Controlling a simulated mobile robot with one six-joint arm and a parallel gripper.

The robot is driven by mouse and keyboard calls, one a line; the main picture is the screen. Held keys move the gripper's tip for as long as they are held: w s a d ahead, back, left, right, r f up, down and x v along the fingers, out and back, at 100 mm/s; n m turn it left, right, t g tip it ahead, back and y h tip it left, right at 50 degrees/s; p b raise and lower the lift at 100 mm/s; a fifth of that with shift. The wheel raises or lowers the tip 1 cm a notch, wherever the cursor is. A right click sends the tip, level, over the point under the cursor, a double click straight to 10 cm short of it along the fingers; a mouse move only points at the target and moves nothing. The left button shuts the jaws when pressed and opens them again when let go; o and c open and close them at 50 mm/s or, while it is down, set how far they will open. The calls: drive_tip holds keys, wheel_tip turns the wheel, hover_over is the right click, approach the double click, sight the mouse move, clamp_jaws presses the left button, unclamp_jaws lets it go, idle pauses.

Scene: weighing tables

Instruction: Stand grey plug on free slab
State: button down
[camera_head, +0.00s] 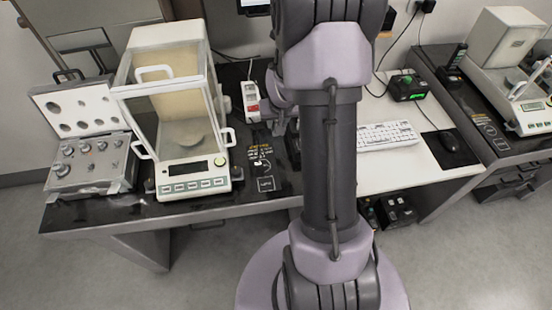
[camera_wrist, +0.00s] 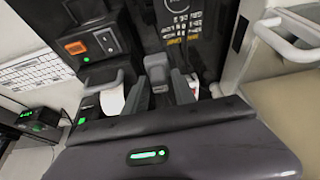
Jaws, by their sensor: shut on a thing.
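My gripper (camera_wrist: 160,88) points at the dark table, its two fingers close together on a small grey piece. This grey piece, seemingly the grey plug (camera_wrist: 157,65), shows between the fingertips; its lower part is hidden. In the head view my arm covers most of the gripper and the plug. The dark slab-like top (camera_head: 264,168) right of the balance carries yellow text and white outlines, with no object standing on its front part. The printed dark surface also shows beyond the fingers in the wrist view (camera_wrist: 207,42). I cannot tell whether the plug touches it.
A glass-sided balance (camera_head: 192,170) stands left of the arm, its handle near the gripper in the wrist view (camera_wrist: 285,40). A case of weights (camera_head: 92,163) is further left. A red-and-white box (camera_head: 251,101) stands behind. A keyboard (camera_head: 388,135) lies at right.

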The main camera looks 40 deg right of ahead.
drive_tip(key=f+b, duration=0.2)
drive_tip(key=f, duration=0.1)
drive_tip(key=f+b, duration=0.2)
drive_tip(key=f, duration=0.1)
drive_tip(key=f+b, duration=0.2)
drive_tip(key=f, duration=0.1)
drive_tip(key=shift+w+a+f, duration=0.15)
drive_tip(key=shift+a+f, duration=0.2)
drive_tip(key=shift+r, duration=0.2)
drive_tip(key=shift+f, duration=0.15)
drive_tip(key=c, duration=1)
unclamp_jaws()
